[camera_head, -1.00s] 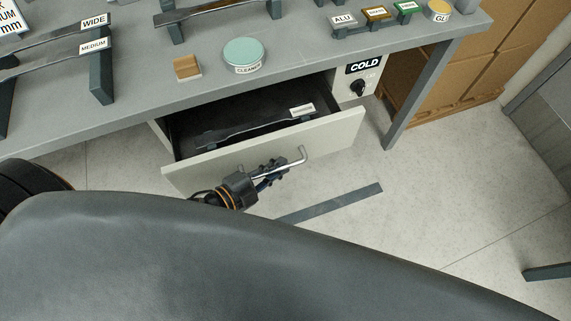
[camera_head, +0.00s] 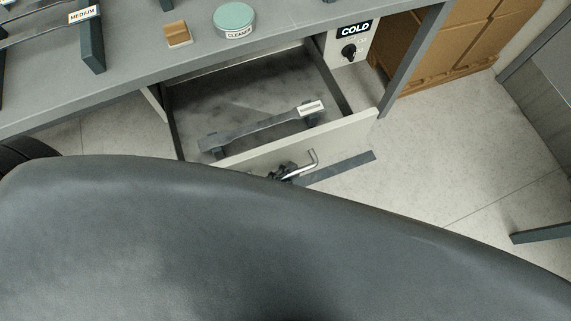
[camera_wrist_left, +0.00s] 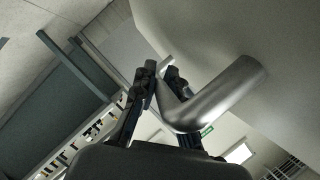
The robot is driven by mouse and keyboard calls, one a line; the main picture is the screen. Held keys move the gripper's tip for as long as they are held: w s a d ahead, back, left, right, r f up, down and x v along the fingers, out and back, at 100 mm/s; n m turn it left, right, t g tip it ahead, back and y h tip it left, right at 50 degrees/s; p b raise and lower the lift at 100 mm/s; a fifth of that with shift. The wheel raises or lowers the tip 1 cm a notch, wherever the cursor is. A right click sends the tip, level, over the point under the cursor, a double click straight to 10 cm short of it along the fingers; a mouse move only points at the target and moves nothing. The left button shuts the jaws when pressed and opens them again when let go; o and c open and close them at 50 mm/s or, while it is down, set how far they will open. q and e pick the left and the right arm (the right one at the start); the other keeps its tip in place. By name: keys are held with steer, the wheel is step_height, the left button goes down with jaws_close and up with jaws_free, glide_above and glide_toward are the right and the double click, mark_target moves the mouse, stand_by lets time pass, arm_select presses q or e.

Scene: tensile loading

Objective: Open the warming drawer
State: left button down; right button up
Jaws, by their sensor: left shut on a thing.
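The warming drawer (camera_head: 345,133) hangs under the grey bench and is pulled well out, its inside floor showing. Inside lies a grey specimen bar on dark supports (camera_head: 262,128) with a small white label. The drawer's metal bar handle (camera_head: 308,162) sticks out from its front. My left gripper (camera_head: 287,171) is at the handle, mostly hidden behind my own dark body. In the left wrist view the left gripper's fingers (camera_wrist_left: 158,88) are shut on the bent metal handle (camera_wrist_left: 215,95), beside the pale drawer front (camera_wrist_left: 230,35). My right gripper is not in view.
On the bench stand a round green cleaner tin (camera_head: 233,17), a wooden block (camera_head: 177,35) and a rack with a MEDIUM label (camera_head: 83,14). A COLD dial panel (camera_head: 350,44) is right of the drawer. A bench leg (camera_head: 410,65) and brown boxes (camera_head: 455,40) stand right.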

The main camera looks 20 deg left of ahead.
arm_select(q)
steer(key=c, duration=1.4)
jaws_free()
steer(key=shift+o, duration=0.2)
steer(key=v, duration=1.2)
steer(key=shift+s, duration=0.1)
